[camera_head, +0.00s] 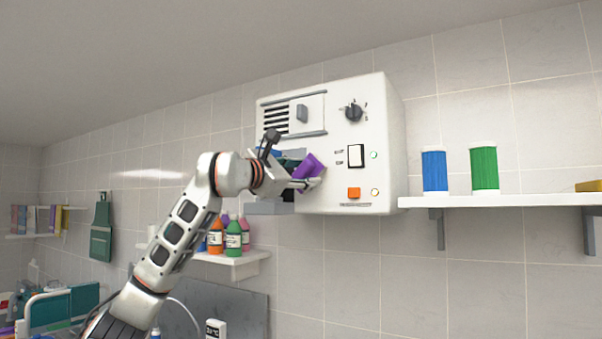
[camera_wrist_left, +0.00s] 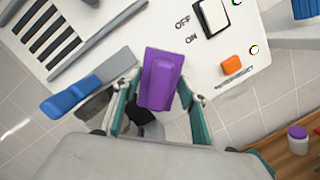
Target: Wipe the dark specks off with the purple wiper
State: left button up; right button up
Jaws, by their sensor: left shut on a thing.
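The purple wiper (camera_head: 310,164) is held by my left gripper (camera_head: 307,180) at the lower part of the white wall-mounted box (camera_head: 335,120). In the left wrist view, the purple wiper (camera_wrist_left: 162,66) sits between the two fingers of my left gripper (camera_wrist_left: 160,101), which is shut on it. The wiper overlaps the lower edge of the white front panel (camera_wrist_left: 140,40); I cannot tell whether it touches. I cannot make out any dark specks; the wiper and gripper hide part of the panel. My right gripper is not in view.
The panel carries a black knob (camera_head: 353,111), a rocker switch (camera_head: 356,156), an orange button (camera_head: 353,192) and a vent (camera_head: 275,119). A blue handle (camera_wrist_left: 73,95) sticks out left of the wiper. A shelf (camera_head: 500,202) with blue and green canisters stands to the right.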

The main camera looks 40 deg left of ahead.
aim_at(309, 190)
pick_arm(q)
jog(key=shift+w+a+p, duration=0.15)
jog(key=shift+w+p, duration=0.15)
jog(key=shift+w, duration=0.35)
jog(key=shift+f+b, duration=2)
jog(key=shift+f, duration=1.05)
jog(key=shift+r, duration=0.25)
jog(key=shift+a+r+p, duration=0.1)
jog(key=shift+r+p, duration=0.4)
jog(key=shift+p, duration=0.3)
jog(key=shift+w+r+p, duration=0.1)
jog(key=shift+r+p, duration=0.8)
jog(key=shift+p, duration=0.15)
notch_tip(309, 190, up, 3)
jog(key=p, duration=0.3)
jog(key=shift+f+b, duration=1.35)
jog(key=shift+f, duration=0.45)
